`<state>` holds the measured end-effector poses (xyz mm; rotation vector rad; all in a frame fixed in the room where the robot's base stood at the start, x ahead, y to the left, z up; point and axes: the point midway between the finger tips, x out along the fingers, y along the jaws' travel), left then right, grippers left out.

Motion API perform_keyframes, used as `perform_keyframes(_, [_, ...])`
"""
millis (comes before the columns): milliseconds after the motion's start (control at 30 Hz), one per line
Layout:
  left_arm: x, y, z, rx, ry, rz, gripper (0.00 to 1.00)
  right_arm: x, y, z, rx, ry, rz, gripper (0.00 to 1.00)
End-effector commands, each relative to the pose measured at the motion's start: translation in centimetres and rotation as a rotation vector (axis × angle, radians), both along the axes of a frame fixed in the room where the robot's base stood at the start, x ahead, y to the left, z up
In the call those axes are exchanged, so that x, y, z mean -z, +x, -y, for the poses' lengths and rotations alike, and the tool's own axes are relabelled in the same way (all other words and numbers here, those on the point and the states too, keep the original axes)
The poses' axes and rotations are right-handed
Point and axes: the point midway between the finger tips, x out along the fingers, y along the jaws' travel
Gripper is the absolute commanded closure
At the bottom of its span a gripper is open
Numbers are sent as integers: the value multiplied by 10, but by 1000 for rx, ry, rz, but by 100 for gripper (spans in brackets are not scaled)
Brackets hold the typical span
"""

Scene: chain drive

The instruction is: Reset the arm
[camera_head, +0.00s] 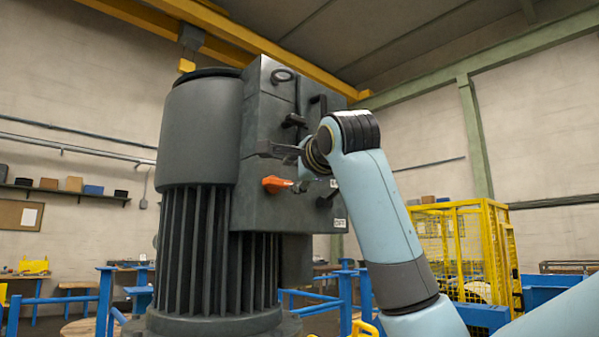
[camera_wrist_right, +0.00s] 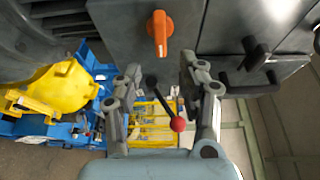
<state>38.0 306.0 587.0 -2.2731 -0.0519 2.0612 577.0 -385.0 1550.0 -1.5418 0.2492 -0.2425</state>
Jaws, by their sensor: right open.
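My right arm rises from the lower right in the head view. Its gripper (camera_head: 284,167) is in front of the grey control box (camera_head: 262,212) on the large motor. In the right wrist view the gripper (camera_wrist_right: 158,80) is open, with its two fingers spread wide. A black lever with a red ball knob (camera_wrist_right: 178,124) shows between the fingers; I cannot tell whether they touch it. An orange switch handle (camera_head: 275,184) is on the box close to the gripper. It also shows beyond the fingertips in the wrist view (camera_wrist_right: 160,33). My left gripper is not in view.
The ribbed grey motor (camera_head: 203,130) stands left of the box. Black handles (camera_wrist_right: 257,55) stick out from the box. A yellow mesh cage (camera_head: 452,255) and blue rails (camera_head: 345,298) stand behind. A yellow crane beam (camera_head: 250,38) runs overhead.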

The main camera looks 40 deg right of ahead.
Motion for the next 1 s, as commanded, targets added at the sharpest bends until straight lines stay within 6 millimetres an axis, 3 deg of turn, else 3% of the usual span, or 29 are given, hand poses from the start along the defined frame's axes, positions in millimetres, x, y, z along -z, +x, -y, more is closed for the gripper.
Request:
perform_keyframes(233, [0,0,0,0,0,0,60,0,-22,-7,0,1,0,60])
perform_keyframes(767, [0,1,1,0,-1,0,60,1,-22,-7,1,0,-1,60])
perform_keyframes(867, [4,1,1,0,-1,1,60,19,-19,-7,0,1,-27,60])
perform_keyframes(967, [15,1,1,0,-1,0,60,67,-12,-11,-8,11,-96,60])
perform_keyframes(1000, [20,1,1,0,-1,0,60,95,-8,-12,-10,19,-140,60])
